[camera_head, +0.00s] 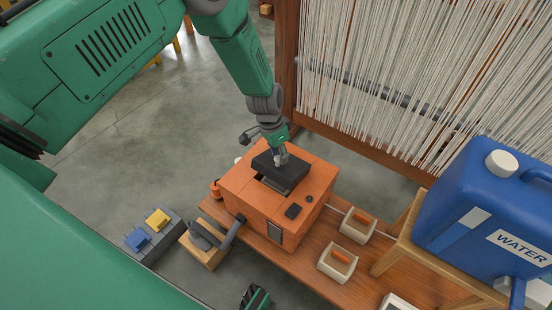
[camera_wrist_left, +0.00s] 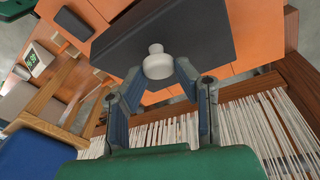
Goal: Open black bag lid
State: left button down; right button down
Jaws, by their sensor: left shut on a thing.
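The black lid (camera_head: 287,174) is a dark flat slab on top of an orange box (camera_head: 320,180). A paler slot-like opening shows along its near edge; whether the lid is lifted clear of the box is hard to tell. In the left wrist view the lid (camera_wrist_left: 200,30) carries a pale round knob (camera_wrist_left: 158,64). My left gripper (camera_head: 281,159) is over the lid, pointing down, with its fingers shut on the knob from both sides. The inside of the box is mostly hidden.
The box stands on a wooden bench (camera_head: 300,262) with small trays holding orange pieces (camera_head: 338,263). A blue water container (camera_head: 480,210) on a wooden stand is at the right. A loom with white threads (camera_head: 390,70) rises behind. Blue and yellow blocks (camera_head: 157,220) lie at the left.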

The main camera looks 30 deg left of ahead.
pick_arm(q)
jog(key=shift+w+r, duration=0.25)
jog(key=shift+w, duration=0.4)
jog(key=shift+w+r, duration=0.25)
jog(key=shift+w, duration=0.35)
jog(key=w, duration=0.1)
jog(key=w+b, duration=0.1)
jog(key=w, duration=0.1)
jog(key=shift+w+d+r, duration=0.15)
jog(key=shift+w+d, duration=0.1)
jog(key=shift+d, duration=0.15)
jog(key=c, duration=1.4)
grip_release()
jog(key=shift+w+a+f, duration=0.1)
jog(key=shift+a+f, duration=0.05)
jog(key=shift+f, duration=0.05)
jog(key=shift+c, duration=0.2)
jog(key=shift+o, duration=1.2)
jog(key=shift+a+r, duration=0.15)
jog(key=shift+r, duration=0.25)
notch_tip(320, 180, up, 11)
jog(key=s+a, duration=0.1)
jog(key=a, duration=0.1)
jog(key=shift+s, duration=0.15)
